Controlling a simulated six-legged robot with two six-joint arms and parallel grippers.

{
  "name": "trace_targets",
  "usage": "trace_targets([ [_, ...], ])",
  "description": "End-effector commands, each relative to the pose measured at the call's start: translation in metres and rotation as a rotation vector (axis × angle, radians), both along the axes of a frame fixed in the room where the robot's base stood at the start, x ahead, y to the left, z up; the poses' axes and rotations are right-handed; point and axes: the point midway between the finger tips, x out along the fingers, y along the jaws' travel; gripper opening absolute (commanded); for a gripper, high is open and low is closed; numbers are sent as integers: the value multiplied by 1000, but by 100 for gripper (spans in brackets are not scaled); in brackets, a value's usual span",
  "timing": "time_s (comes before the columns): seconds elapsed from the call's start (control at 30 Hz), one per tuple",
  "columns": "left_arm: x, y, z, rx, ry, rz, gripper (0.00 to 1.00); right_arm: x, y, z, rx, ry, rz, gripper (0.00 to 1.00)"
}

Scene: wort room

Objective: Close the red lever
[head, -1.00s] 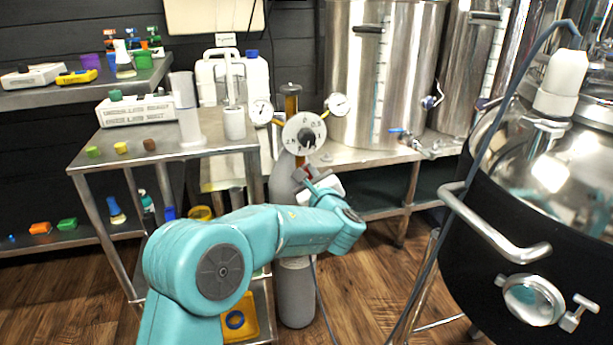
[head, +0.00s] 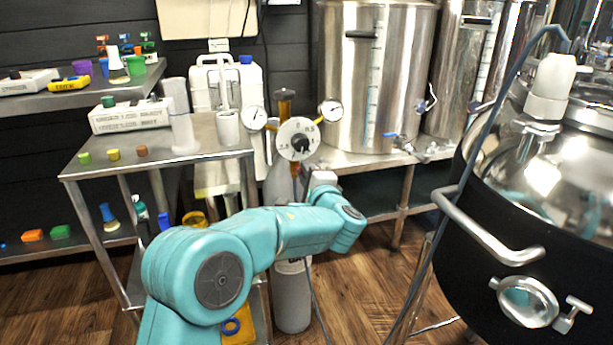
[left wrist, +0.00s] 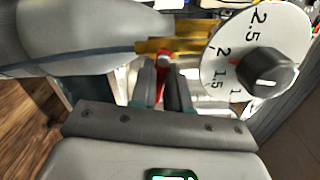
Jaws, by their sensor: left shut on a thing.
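The red lever (left wrist: 164,58) shows in the left wrist view, below a brass fitting (left wrist: 168,45) and left of the white dial (left wrist: 222,60) with its black knob (left wrist: 265,75). My left gripper (left wrist: 163,82) is shut on the red lever, with one finger on each side of it. In the head view the same white dial (head: 283,138) sits on the grey gas cylinder (head: 292,305), between two small gauges. My left gripper (head: 303,180) is just below the dial there, and the lever is mostly hidden. My right gripper is not in view.
A steel table (head: 72,172) with small blocks and a white box stands left of the cylinder. Steel tanks (head: 345,90) stand behind on a bench. A large black kettle (head: 465,250) with a bent handle is at the right. Wooden floor shows between.

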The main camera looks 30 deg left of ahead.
Motion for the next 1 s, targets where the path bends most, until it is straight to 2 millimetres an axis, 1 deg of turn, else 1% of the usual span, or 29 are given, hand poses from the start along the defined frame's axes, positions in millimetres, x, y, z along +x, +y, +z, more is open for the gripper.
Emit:
trace_targets([
  [0.2, 0, -1, 1, -86, -96, 0, 0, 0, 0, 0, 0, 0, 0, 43],
  [0.4, 0, -1, 3, -132, -149, 0, 0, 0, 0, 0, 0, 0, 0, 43],
  [1.0, 0, -1, 3, -153, -174, 0, 0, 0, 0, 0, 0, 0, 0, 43],
])
